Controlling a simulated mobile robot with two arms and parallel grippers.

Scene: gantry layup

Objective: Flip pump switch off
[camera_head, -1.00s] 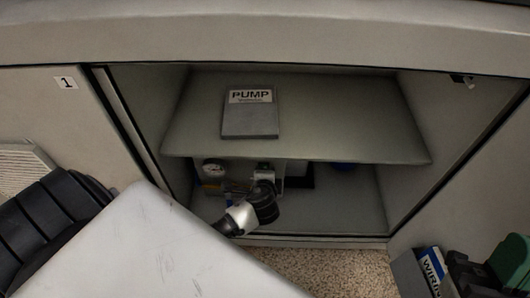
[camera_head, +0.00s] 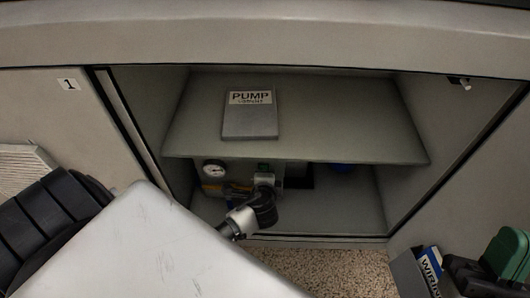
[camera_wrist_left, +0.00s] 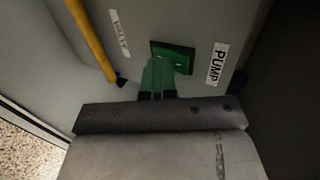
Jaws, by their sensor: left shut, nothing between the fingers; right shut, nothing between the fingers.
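The pump panel (camera_head: 215,180) stands under the shelf inside the open cabinet, with a round gauge on it. In the left wrist view, a green switch plate (camera_wrist_left: 178,58) sits beside a PUMP label (camera_wrist_left: 217,64). My left gripper (camera_wrist_left: 156,68) is shut and empty, its green fingertips overlapping the plate's lower left corner. I cannot tell whether they touch, and the switch position is hidden. In the head view my left wrist and hand (camera_head: 266,184) cover part of the panel. The green and black shape at the lower right edge appears to be my right gripper (camera_head: 506,252), partly cut off.
The shelf (camera_head: 340,115) holds a grey PUMP manual (camera_head: 250,122). The cabinet walls and shelf edge close in around my left arm. A yellow bar (camera_wrist_left: 92,42) runs left of the switch in the wrist view. A box marked WIRING (camera_head: 430,268) stands at the lower right.

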